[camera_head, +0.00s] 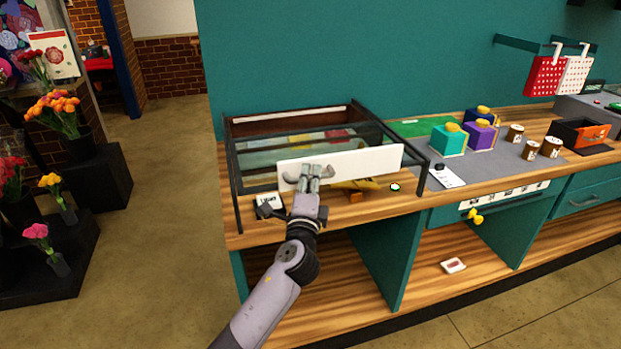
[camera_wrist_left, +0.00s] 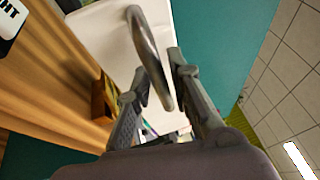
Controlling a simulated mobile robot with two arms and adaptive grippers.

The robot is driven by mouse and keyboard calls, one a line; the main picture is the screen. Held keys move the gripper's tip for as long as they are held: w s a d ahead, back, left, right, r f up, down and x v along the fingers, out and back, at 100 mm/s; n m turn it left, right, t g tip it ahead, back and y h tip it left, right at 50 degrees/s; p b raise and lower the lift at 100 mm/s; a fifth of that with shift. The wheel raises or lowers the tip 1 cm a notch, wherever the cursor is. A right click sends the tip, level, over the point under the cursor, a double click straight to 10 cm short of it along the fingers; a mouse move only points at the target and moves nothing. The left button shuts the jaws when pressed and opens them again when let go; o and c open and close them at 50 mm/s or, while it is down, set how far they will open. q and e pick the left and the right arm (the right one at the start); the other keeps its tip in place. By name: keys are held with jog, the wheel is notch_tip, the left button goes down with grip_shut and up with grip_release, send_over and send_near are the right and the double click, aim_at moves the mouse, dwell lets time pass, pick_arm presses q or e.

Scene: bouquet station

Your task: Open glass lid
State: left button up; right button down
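The glass lid (camera_head: 270,141) lies over a dark-framed display case at the left end of the counter. Its white front panel (camera_head: 375,160) carries a curved metal handle (camera_head: 289,179). My left gripper (camera_head: 314,172) is at this handle, in front of the panel. In the left wrist view, the handle (camera_wrist_left: 146,45) runs between the two fingers of my left gripper (camera_wrist_left: 160,70). The fingers stand apart with a narrow gap beside the handle, so I see no firm hold. The lid looks down over the case. My right gripper is not in view.
A small sign (camera_head: 268,204) lies near the left gripper. Teal (camera_head: 447,139) and purple (camera_head: 481,134) boxes, several cups and an orange-black box (camera_head: 580,133) stand on the counter to the right. Flowers (camera_head: 55,112) stand on black steps at left; the floor between is clear.

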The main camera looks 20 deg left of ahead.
pick_arm(q)
grip_shut()
dwell(0.4)
jog(key=w+a, duration=0.1)
jog(key=w+a+b, duration=0.1)
jog(key=w, duration=0.1)
jog(key=shift+w+a+f, duration=0.1)
jog(key=shift+w+a, duration=0.05)
jog(key=shift+w, duration=0.05)
jog(key=shift+o, duration=0.5)
grip_release()
jog(key=shift+s, duration=0.1)
jog(key=v, duration=1.2)
